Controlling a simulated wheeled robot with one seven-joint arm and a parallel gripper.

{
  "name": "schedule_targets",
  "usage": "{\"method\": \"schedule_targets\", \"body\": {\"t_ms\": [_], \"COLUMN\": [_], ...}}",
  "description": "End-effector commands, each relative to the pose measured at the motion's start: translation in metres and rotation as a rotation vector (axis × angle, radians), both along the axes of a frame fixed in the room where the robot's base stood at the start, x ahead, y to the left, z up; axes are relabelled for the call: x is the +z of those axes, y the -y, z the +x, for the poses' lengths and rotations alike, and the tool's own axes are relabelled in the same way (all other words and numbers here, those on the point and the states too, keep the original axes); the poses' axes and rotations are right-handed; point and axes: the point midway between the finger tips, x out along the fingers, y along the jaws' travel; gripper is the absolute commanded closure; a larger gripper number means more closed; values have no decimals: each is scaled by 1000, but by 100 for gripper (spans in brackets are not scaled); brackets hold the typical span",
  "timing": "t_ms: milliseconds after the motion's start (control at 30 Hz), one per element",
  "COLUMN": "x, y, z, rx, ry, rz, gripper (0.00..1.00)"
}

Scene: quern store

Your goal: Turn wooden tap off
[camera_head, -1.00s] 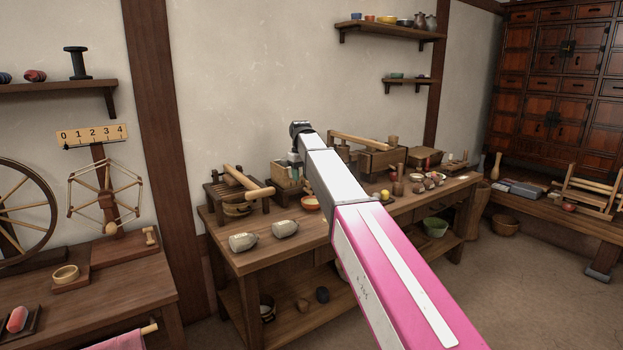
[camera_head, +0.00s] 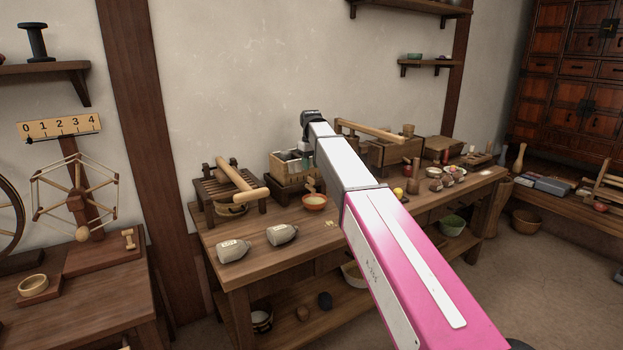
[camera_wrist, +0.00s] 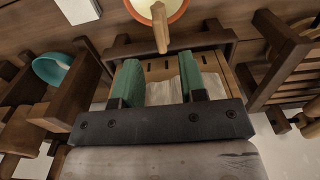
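The wooden tap (camera_head: 311,186) is a small pale wooden piece on the front of a slatted wooden box (camera_head: 290,190), above an orange-rimmed bowl (camera_head: 315,202). In the wrist view the tap (camera_wrist: 160,28) points over the bowl (camera_wrist: 172,6), just beyond the fingertips. My gripper (camera_wrist: 158,80) has two green fingers spread apart, above the box, with pale cloth showing between them. Nothing is clearly held. In the head view my own arm hides most of the gripper. The tap's exact handle position is hard to tell.
A wooden press (camera_head: 235,182) stands left of the box. A long-handled wooden box (camera_head: 385,150) stands to the right. In the wrist view a teal bowl (camera_wrist: 52,70) sits in a dark frame at left.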

Motion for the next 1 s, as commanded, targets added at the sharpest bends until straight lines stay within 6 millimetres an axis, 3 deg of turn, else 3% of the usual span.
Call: {"method": "schedule_targets", "body": {"t_ms": [100,300,767,800,900,1000], "x": [-23,-49,-61,-61,-61,-61], "y": [0,0,0,0,0,0], "z": [-1,0,0,0,0,0], "rx": [0,0,0,0,0,0], "ry": [-1,-1,1,1,1,1], "rz": [-1,-1,1,1,1,1], "gripper": [62,62,62,68,100,100]}}
